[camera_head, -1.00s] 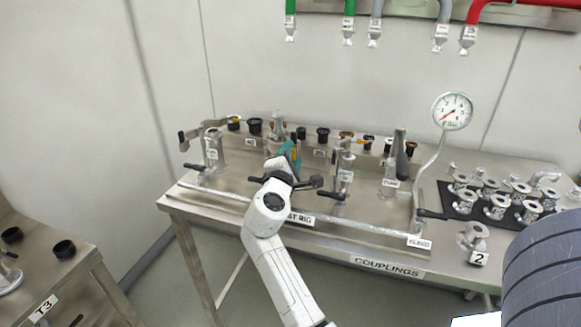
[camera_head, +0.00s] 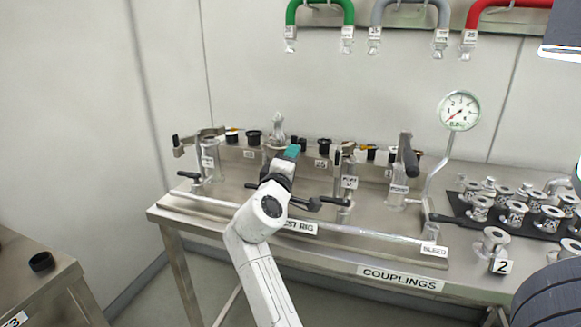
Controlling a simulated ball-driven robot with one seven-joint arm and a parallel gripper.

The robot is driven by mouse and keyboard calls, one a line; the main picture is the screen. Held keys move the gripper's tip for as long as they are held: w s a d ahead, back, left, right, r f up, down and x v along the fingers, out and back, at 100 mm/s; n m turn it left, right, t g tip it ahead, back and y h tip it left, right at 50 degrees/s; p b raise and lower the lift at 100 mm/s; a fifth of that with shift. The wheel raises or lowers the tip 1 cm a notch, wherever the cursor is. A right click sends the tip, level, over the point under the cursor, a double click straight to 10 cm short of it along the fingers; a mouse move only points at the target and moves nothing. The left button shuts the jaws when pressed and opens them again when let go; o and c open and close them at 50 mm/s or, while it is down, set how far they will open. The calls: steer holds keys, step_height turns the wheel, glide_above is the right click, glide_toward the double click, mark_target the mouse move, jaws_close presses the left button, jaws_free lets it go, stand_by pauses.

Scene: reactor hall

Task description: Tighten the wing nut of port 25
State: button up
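The test rig (camera_head: 235,195) is a steel bench with a row of ports along its back. A plate that appears to read 25 (camera_head: 321,163) sits below a dark-capped port (camera_head: 323,147) near the middle of the row. A metal fitting (camera_head: 278,131) stands upright left of it. My gripper (camera_head: 292,152), with teal fingers, is in front of the row, just left of the 25 plate. My wrist hides part of the rig there. I cannot make out a wing nut or whether the fingers hold anything.
A clamp post (camera_head: 208,158) stands left, and valve posts (camera_head: 347,180) and (camera_head: 397,180) with levers stand right of my gripper. A pressure gauge (camera_head: 459,111) rises at the right. Metal couplings (camera_head: 480,207) stand on a dark mat. Hoses (camera_head: 392,5) hang on the wall.

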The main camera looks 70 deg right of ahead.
steer(key=shift+f, duration=0.15)
steer(key=o, duration=1.1)
steer(key=shift+c, duration=0.2)
steer(key=s+a, duration=0.1)
steer(key=a, duration=0.9)
steer(key=shift+s+a+f+b, duration=0.2)
steer(key=shift+a+f+b, duration=0.1)
steer(key=shift+f+b, duration=0.05)
